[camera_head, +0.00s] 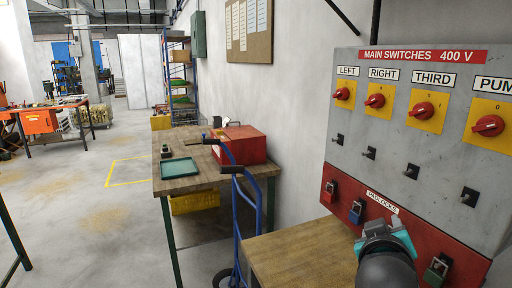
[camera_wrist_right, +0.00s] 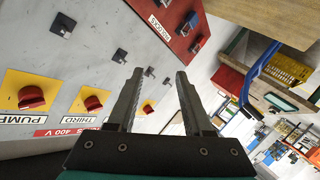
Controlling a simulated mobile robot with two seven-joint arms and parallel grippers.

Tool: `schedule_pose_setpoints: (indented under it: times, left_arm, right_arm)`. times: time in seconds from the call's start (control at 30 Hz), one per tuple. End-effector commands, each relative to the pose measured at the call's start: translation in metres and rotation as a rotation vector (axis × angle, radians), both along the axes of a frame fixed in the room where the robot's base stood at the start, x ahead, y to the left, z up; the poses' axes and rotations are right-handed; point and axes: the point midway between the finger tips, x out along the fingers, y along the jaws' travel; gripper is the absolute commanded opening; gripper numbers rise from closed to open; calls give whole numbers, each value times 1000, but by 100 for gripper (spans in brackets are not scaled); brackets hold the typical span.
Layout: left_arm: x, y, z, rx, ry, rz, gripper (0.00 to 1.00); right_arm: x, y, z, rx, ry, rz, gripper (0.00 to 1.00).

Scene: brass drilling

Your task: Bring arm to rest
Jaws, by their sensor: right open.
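My right gripper (camera_head: 386,238) is in front of the lower part of the switch panel in the head view, and its teal body hides part of the red padlock strip. In the wrist view its two dark fingers (camera_wrist_right: 160,75) are apart with nothing between them. The grey panel (camera_head: 395,150) carries red rotary switches labelled LEFT (camera_head: 342,93), RIGHT (camera_head: 375,100), THIRD (camera_head: 423,110) and one cut-off label starting PUM (camera_head: 488,125). A red padlock (camera_head: 329,190), a blue padlock (camera_head: 356,211) and a green padlock (camera_head: 437,270) sit on the strip. My left gripper is out of view.
A wooden worktop (camera_head: 300,255) lies just below and left of the panel. A blue hand truck (camera_head: 237,200) stands beside a bench (camera_head: 190,182) with a teal tray (camera_head: 180,168) and a red box (camera_head: 238,145). Open floor (camera_head: 95,215) lies to the left.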

Motion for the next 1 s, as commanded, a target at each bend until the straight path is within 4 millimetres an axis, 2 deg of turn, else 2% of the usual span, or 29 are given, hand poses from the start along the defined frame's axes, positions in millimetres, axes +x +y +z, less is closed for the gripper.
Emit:
schedule_pose_setpoints:
  times: [0.03,0.1,0.17,0.3,0.4,0.5,0.73,0.77,0.8,1.0]
  left_arm:
    - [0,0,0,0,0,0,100]
    - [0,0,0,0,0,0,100]
    - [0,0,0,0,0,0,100]
    - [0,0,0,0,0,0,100]
    - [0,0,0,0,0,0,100]
    - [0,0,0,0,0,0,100]
    - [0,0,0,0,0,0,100]
    - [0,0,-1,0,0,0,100]
    - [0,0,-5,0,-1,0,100]
    - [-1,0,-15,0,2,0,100]
  right_arm:
    - [-13,4,-34,40,75,21,51]
    - [-33,12,-72,100,167,50,51]
    - [-52,19,-104,151,249,72,51]
    - [-107,37,-168,272,438,112,51]
    - [-147,48,-200,348,559,130,51]
    - [-183,59,-224,412,662,143,51]
    - [-260,79,-256,536,867,156,51]
    - [-263,80,-262,543,879,155,51]
    - [-257,80,-275,541,877,154,51]
    - [-249,81,-331,539,897,150,51]
